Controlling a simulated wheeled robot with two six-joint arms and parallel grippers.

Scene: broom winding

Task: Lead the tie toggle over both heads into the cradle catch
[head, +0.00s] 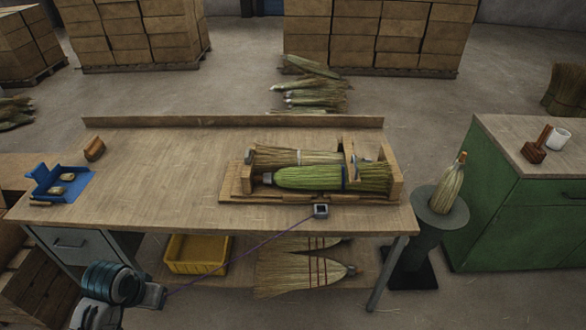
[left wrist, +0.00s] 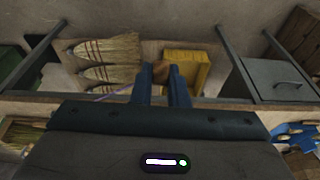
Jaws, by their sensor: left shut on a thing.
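The wooden cradle (head: 397,187) lies on the right half of the bench. A pale broom head (head: 285,157) lies at its back and a greener head (head: 318,178) at its front, side by side. A wooden upright (head: 350,160) crosses near their right part; I cannot tell which part is the catch. A purple cord (head: 230,261) runs from a small grey block (head: 320,211) at the front edge down-left to my left gripper (head: 158,296). In the left wrist view my left gripper (left wrist: 164,72) is shut on the brown tie toggle (left wrist: 161,70), low before the bench. My right gripper is not in view.
A blue tray (head: 70,188) and a brown block (head: 94,149) are on the bench's left. A yellow bin (head: 197,255) and brooms (head: 305,270) lie on the shelf below. A round stand (head: 441,212) and green cabinet (head: 510,205) are at right. The bench middle is clear.

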